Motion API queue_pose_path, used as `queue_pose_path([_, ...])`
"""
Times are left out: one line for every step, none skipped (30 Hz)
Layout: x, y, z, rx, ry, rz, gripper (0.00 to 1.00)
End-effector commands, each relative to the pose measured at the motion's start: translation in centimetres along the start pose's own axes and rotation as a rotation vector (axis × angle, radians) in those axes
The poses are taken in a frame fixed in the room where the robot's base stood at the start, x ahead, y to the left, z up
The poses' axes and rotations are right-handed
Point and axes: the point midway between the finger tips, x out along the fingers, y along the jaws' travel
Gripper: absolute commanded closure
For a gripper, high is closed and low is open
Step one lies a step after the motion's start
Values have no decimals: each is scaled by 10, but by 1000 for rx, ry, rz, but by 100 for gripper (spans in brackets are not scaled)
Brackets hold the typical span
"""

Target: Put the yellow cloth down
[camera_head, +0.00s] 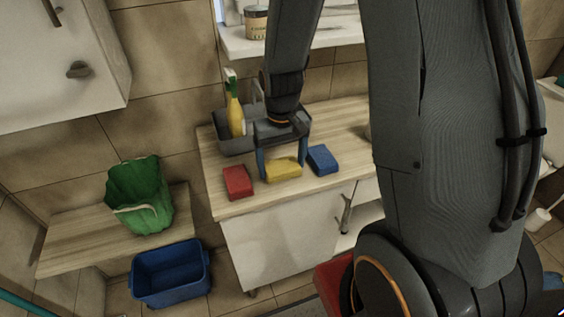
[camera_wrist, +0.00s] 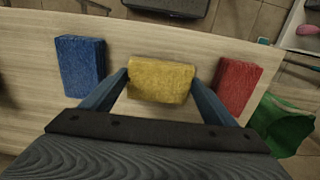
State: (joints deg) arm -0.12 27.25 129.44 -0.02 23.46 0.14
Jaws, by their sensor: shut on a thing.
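The yellow cloth (camera_head: 283,170) is a folded block between the two blue fingers of my gripper (camera_head: 282,168), over the wooden counter. In the wrist view the yellow cloth (camera_wrist: 161,80) spans the gap between the fingertips of my gripper (camera_wrist: 161,85), and both touch its sides. The gripper is shut on it. The cloth is at or very near the counter top; I cannot tell whether it rests on it. A red cloth (camera_head: 238,182) lies to its left and a blue cloth (camera_head: 322,159) to its right in the head view.
A grey caddy (camera_head: 233,143) with a yellow spray bottle (camera_head: 236,115) stands behind on the wooden counter (camera_head: 345,118). A green bag (camera_head: 141,193) sits on a lower shelf at left, above a blue tub (camera_head: 171,274). The cloths lie near the counter's front edge.

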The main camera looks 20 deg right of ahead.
Motion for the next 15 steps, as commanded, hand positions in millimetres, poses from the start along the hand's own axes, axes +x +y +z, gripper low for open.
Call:
queue_pose_path([0,0,0,0,0,0,44])
queue_pose_path([0,0,0,0,0,0,44])
queue_pose_path([1,0,0,0,0,0,44])
queue_pose_path([2,0,0,0,0,0,44])
queue_pose_path([3,0,0,0,0,0,44])
queue_pose_path([3,0,0,0,0,0,15])
queue_pose_path([3,0,0,0,0,0,9])
queue_pose_path([3,0,0,0,0,0,4])
queue_pose_path([3,0,0,0,0,0,1])
queue_pose_path([3,0,0,0,0,0,1])
queue_pose_path([3,0,0,0,0,0,1])
queue_pose_path([2,0,0,0,0,0,1])
queue_pose_path([2,0,0,0,0,0,1])
queue_pose_path([2,0,0,0,0,0,1])
queue_pose_path([2,0,0,0,0,0,1])
